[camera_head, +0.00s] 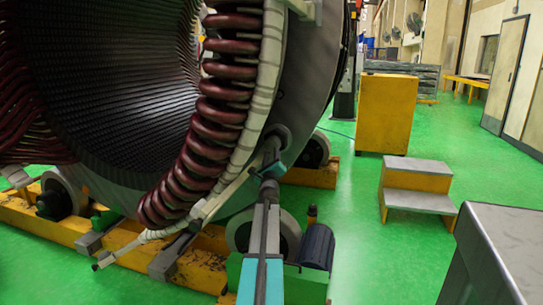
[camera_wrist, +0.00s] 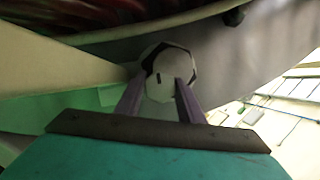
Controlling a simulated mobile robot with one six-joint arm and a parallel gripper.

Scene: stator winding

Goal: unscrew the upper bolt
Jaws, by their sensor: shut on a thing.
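The bolt (camera_wrist: 166,72) shows in the wrist view as a pale round head with a dark angular edge, against a grey surface. My gripper (camera_wrist: 158,92) has one finger on each side of it and is shut on it. In the head view my gripper (camera_head: 274,147) reaches up to the lower right rim of the large stator (camera_head: 305,85). There the bolt is too small and covered to make out. Whether the bolt has turned or come out cannot be told.
Dark red winding coils (camera_head: 215,120) and a pale wrapped band run close beside my arm. Rollers (camera_head: 290,235) on a yellow frame (camera_head: 180,275) stand below. A yellow step (camera_head: 415,175), a yellow cabinet (camera_head: 385,115) and open green floor (camera_head: 365,240) lie to the right.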

